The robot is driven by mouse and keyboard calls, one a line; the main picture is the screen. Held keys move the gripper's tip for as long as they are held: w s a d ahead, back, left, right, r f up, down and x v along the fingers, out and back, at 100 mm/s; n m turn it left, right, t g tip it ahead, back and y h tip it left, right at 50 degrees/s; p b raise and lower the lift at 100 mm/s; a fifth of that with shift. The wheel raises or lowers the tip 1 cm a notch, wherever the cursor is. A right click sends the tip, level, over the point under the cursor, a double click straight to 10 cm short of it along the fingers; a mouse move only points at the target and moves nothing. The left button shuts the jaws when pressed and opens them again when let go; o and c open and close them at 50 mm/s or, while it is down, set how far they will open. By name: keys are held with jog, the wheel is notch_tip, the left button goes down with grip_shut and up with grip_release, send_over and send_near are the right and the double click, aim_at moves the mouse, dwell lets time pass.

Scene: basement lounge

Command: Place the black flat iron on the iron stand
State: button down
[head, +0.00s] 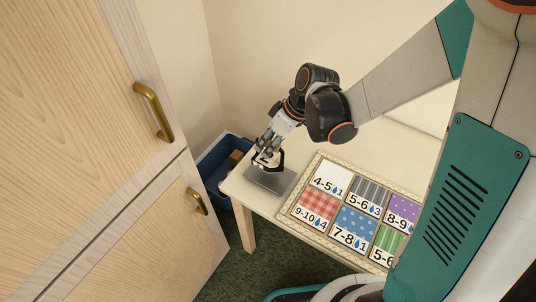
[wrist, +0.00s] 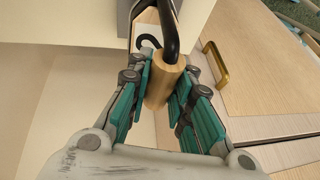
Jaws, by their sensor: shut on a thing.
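The black flat iron shows as a curved black handle frame with a wooden grip (wrist: 162,88) in the wrist view. My gripper (wrist: 163,95) is shut around this wooden grip. In the head view my gripper (head: 265,155) is at the left end of the table, with the black handle frame (head: 280,160) at its fingers. A flat grey plate (head: 272,182), perhaps the iron stand, lies on the table right below. The iron's base is not clearly visible, and I cannot tell whether it touches the plate.
A framed board (head: 314,222) with several patterned, numbered cloth squares lies to the right on the table (head: 400,150). A blue bin (head: 213,165) stands on the floor beyond the table's left edge. A wooden cabinet with brass handles (head: 153,112) is at the left.

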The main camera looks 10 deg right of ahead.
aim_at(274, 164)
jog(key=shift+f+b, duration=0.85)
jog(key=shift+f, duration=1.45)
jog(key=shift+f, duration=0.15)
jog(key=c, duration=1.4)
grip_release()
jog(key=shift+c, duration=0.2)
